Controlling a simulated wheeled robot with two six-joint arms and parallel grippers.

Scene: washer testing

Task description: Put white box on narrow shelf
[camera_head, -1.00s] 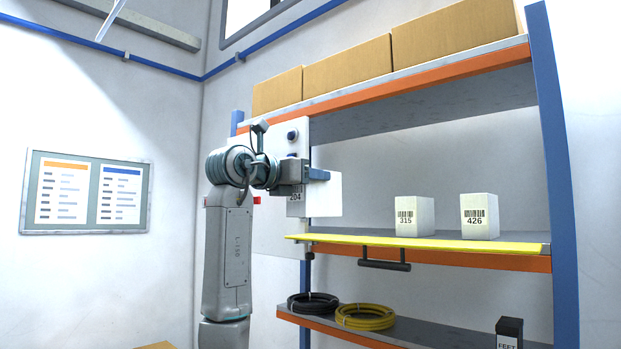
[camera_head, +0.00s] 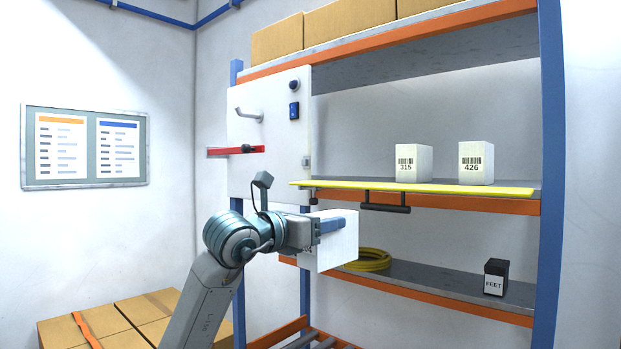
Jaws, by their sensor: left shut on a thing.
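A white box (camera_head: 337,246) is held in my left gripper (camera_head: 328,226), which is shut on it. Part of its printed label shows beside the jaws, mostly hidden. The box is in front of the rack, below the yellow-topped shelf (camera_head: 430,187) and near the left end of the lower shelf (camera_head: 430,292). I cannot tell whether it touches anything there. Two other white boxes, marked 315 (camera_head: 413,163) and 426 (camera_head: 476,163), stand upright on the yellow-topped shelf. My right gripper is not in view.
A black handle (camera_head: 386,208) hangs under the yellow-topped shelf. Cartons (camera_head: 110,320) lie low left.

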